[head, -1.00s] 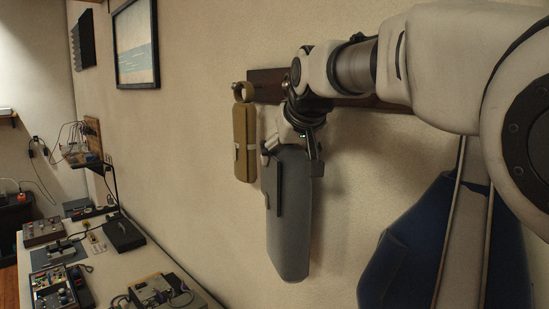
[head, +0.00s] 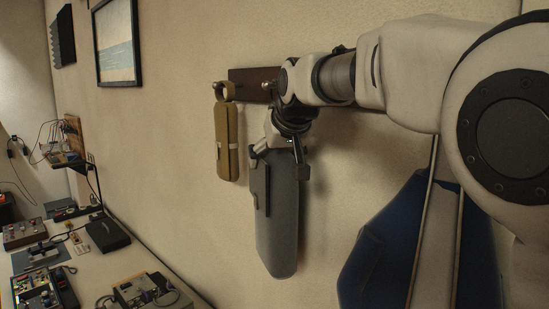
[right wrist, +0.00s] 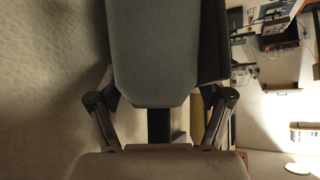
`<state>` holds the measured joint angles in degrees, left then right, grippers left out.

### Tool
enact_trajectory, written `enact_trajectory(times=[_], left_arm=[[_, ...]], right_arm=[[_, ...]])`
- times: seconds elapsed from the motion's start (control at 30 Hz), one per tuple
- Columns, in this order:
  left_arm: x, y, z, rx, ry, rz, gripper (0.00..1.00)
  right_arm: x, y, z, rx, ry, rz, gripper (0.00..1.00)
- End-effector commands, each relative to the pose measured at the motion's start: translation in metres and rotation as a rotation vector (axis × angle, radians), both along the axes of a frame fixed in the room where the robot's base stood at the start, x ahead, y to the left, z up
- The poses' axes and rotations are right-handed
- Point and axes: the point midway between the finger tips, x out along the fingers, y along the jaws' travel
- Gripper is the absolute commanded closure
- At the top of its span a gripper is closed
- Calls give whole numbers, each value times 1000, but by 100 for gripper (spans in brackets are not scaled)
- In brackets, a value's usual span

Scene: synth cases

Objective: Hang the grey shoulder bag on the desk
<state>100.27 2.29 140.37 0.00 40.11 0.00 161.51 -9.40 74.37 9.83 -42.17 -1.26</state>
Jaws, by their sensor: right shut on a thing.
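The grey shoulder bag (head: 279,225) hangs nearly upright in front of the wall, below the right part of the dark wall rack. My right gripper (head: 279,162) points down and is shut on the bag's upper end. In the right wrist view the bag (right wrist: 155,55) fills the middle, between the finger links of the gripper (right wrist: 160,108). My wrist and arm cover much of the rack, and I cannot tell whether any strap of the bag touches a peg. The desk (head: 132,262) stands along the wall at the lower left. My left gripper is not in view.
The dark wall rack (head: 241,76) carries a tan case (head: 227,145) on its left peg, close beside the grey bag. A blue bag (head: 375,262) hangs at the lower right, partly behind my arm. Electronic devices (head: 148,292) crowd the desk. A framed picture (head: 117,42) hangs upper left.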

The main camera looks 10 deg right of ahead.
Motion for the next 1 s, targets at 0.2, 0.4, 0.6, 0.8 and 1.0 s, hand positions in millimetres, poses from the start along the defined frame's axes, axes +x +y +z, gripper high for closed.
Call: enact_trajectory(times=[0.2,0.4,0.6,0.8,1.0], left_arm=[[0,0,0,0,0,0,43],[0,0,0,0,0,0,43],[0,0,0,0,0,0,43],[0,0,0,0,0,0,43],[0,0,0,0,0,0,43]], right_arm=[[0,0,1,0,-2,0,0],[0,0,1,0,-1,0,0],[-9,0,10,0,-2,0,0],[-37,-2,39,0,-4,0,0],[-53,-3,54,0,-2,0,0]])
